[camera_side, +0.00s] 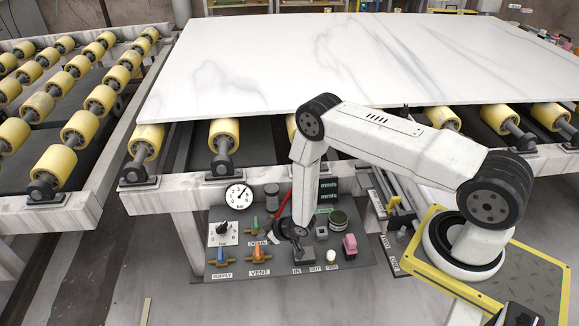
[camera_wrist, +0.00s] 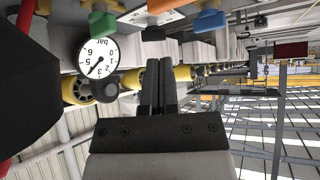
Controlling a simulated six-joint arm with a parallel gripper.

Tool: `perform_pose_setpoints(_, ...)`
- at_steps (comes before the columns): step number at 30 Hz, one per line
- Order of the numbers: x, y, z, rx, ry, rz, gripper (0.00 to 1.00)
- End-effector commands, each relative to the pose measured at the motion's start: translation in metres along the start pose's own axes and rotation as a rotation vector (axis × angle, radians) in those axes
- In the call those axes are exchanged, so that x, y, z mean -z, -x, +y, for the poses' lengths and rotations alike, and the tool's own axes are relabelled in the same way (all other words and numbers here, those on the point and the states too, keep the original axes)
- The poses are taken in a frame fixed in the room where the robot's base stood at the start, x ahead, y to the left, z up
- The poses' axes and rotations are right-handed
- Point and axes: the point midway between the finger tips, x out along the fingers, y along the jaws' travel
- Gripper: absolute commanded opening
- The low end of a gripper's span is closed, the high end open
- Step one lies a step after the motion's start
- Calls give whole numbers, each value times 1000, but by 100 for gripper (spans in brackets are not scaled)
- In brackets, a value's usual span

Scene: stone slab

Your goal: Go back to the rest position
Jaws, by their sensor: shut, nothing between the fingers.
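My gripper (camera_side: 288,229) is low in front of the slab's frame, over the control panel (camera_side: 225,265). In the side view it is small and dark, and its fingers are hard to make out. In the wrist view my gripper (camera_wrist: 159,66) has its two dark fingers side by side, shut and empty. The pressure gauge (camera_wrist: 98,57) appears upside down left of the fingers in that view. Green (camera_wrist: 103,24), orange (camera_wrist: 153,33) and blue (camera_wrist: 208,20) handles show along the top.
A white marble slab (camera_side: 350,55) lies on yellow rollers behind my arm. The panel carries another gauge view (camera_side: 239,196), a red lever (camera_side: 283,208), a pink block (camera_side: 349,244) and several valves. A roller conveyor (camera_side: 70,128) stands at left. Floor in front is mostly clear.

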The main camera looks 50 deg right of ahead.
Motion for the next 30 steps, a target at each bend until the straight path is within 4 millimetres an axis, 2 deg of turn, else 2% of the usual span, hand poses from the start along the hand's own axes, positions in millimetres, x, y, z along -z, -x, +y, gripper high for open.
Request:
perform_pose_setpoints(8,2,2,1,-1,1,-2,0)
perform_pose_setpoints(14,17,9,4,-12,0,-22,0)
perform_pose_setpoints(20,49,28,10,-36,-5,-67,0)
perform_pose_setpoints(30,102,82,16,-82,-28,-172,0)
